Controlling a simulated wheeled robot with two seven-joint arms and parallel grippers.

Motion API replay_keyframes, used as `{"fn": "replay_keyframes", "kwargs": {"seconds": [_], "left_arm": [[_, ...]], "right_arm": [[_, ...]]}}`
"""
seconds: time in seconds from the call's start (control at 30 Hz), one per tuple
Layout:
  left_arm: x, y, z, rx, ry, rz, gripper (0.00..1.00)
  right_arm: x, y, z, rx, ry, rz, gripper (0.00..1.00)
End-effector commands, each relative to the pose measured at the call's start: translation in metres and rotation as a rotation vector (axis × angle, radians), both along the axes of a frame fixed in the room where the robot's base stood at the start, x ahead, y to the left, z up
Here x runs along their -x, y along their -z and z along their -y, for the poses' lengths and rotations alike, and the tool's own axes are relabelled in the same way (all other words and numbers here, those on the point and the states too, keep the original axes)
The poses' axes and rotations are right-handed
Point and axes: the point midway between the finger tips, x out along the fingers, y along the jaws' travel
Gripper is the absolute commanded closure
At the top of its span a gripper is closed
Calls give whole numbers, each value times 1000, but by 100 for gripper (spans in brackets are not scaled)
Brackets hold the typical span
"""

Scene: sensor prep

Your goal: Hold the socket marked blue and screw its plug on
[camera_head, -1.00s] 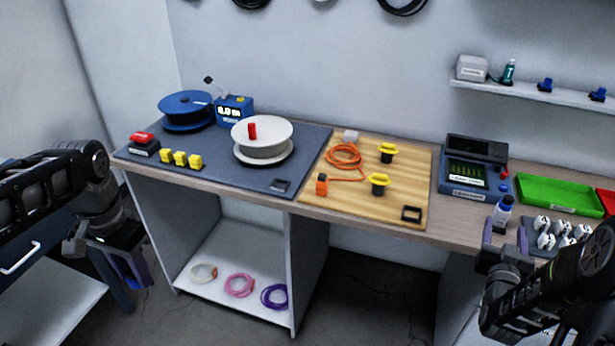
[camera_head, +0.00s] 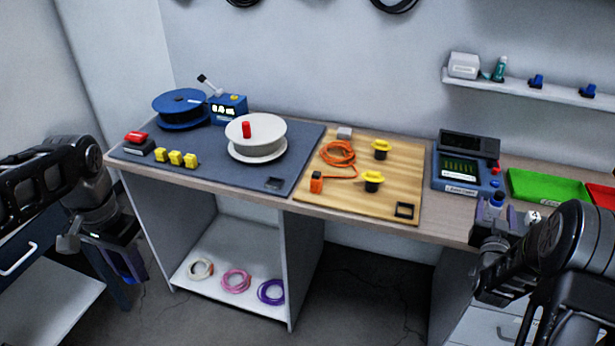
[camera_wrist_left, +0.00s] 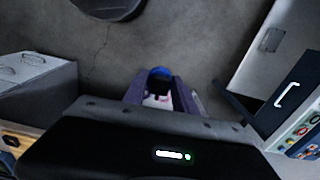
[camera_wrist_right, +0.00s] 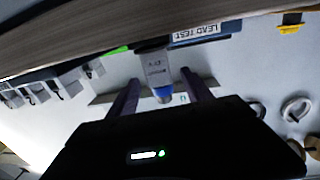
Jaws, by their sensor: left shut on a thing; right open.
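My left gripper (camera_head: 128,268) hangs low left of the workbench, shut on a blue-ended piece. In the left wrist view this piece (camera_wrist_left: 160,72) has a blue rim, a dark middle and a white part between the fingers; whether it is the blue-marked socket I cannot tell. My right gripper (camera_wrist_right: 160,78) is open at the bench's right part.
White parts in a grey rack show in the right wrist view (camera_wrist_right: 45,88). A wooden board (camera_head: 345,195) and spools fill the bench's left.

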Motion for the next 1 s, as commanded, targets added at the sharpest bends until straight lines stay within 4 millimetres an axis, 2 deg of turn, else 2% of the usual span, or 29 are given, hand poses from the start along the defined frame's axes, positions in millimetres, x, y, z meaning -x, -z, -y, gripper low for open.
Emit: {"fn": "replay_keyframes", "kwargs": {"seconds": [0.27,0.47,0.6,1.0], "left_arm": [[0,-4,0,0,0,0,100],[0,-18,0,0,0,0,100],[0,-20,0,0,0,0,100],[0,-19,0,0,0,0,100]], "right_arm": [[-5,-1,3,1,0,0,42],[-29,0,14,1,1,-2,42],[-44,2,21,1,1,0,42],[-47,3,22,0,0,0,42]]}}
